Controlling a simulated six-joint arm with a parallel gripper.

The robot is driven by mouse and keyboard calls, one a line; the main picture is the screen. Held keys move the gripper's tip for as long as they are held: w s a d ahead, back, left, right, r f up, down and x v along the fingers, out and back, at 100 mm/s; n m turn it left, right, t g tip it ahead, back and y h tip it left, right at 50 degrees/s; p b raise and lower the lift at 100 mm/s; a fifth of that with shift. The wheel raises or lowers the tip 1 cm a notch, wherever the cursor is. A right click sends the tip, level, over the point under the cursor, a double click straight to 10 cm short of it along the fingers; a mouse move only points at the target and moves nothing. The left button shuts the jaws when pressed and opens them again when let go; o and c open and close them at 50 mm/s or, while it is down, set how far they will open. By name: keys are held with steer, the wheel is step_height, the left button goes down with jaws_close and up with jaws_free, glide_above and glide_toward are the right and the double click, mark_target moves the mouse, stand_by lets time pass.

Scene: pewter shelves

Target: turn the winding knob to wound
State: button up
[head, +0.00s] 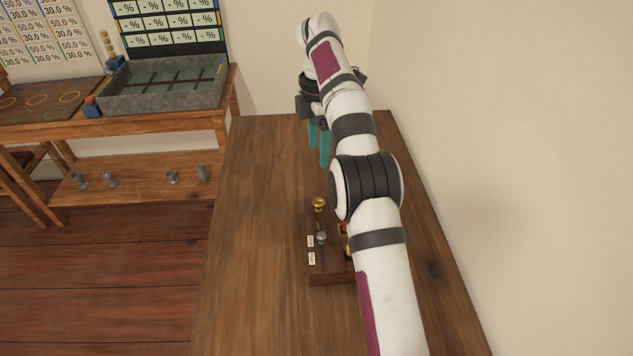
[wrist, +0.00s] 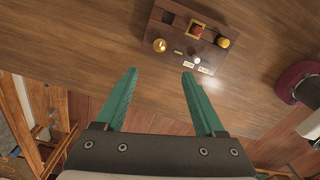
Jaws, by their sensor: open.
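A dark wooden box (head: 330,277) lies on the table, partly hidden behind my arm in the head view; it also shows in the wrist view (wrist: 178,33). On its top is a round brass knob (head: 319,204), seen in the wrist view (wrist: 159,45) too. A small silver knob (head: 321,238) stands beside two pale labels (head: 311,250), whose words are too small to read. A red part (wrist: 197,29) and a yellow-black knob (wrist: 223,42) also sit on the box. Which knob is the winding knob I cannot tell. My gripper (head: 319,145) is open and empty, fingers down, beyond the box.
The wooden table (head: 255,230) is clear to the left of the box. A wall stands close on the right. A side bench at the left holds a grey divided tray (head: 165,98); several small grey pieces (head: 172,177) stand on its lower shelf.

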mark_target(318, 201)
step_height(318, 201, down, 15)
steer(key=shift+f, duration=0.2)
jaws_close()
stand_by(0.3)
